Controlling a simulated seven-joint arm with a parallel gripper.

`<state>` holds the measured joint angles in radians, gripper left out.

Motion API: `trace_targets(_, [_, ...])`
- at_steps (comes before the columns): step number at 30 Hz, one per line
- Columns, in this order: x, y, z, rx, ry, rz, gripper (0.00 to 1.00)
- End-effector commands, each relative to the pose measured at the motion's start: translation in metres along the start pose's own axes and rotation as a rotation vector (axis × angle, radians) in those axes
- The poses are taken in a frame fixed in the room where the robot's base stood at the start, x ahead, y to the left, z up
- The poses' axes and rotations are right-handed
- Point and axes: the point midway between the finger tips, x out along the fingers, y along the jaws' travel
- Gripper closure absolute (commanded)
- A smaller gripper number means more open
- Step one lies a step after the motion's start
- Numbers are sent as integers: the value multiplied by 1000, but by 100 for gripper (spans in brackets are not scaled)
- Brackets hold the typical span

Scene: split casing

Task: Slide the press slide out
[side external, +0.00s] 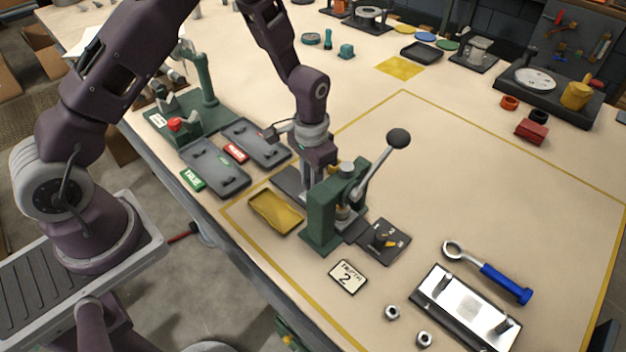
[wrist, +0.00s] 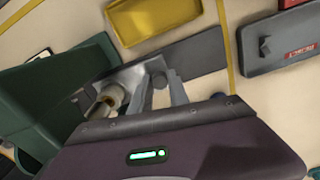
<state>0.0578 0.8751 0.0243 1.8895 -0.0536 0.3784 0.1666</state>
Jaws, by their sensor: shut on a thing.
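The green arbor press (side external: 325,215) stands upright on the bench, its black-knobbed lever raised to the right. The grey flat press slide (wrist: 195,55) runs through the press base; its far end also shows in the side view (side external: 287,181). My gripper (side external: 308,192) points down behind the press, close against it. In the wrist view my gripper (wrist: 160,88) is shut on a small round post (wrist: 159,78) on the slide. A metal cylinder (wrist: 112,95) sits beside the fingers under the press. The press partly hides the fingertips and slide in the side view.
A yellow tray (side external: 275,211) lies left of the press, and a dark marked plate (side external: 388,245) lies right. Two grey casing halves (side external: 214,166) (side external: 254,143) lie at left. A "2" card (side external: 348,277), nuts and a blue-handled wrench (side external: 500,280) lie in front.

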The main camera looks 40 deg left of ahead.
Motion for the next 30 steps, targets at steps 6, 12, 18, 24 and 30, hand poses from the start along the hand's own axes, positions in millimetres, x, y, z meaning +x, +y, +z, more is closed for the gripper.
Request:
trace_targets(6, [-1, -55, 8, -10, 2, -1, 100])
trace_targets(12, [-1, -97, 14, -5, 2, -2, 100])
trace_targets(18, [-1, -110, 17, -2, 2, -3, 100])
trace_targets(24, [-1, -112, 17, -4, 2, -6, 100])
trace_targets(30, [-1, -111, 17, -4, 2, -5, 57])
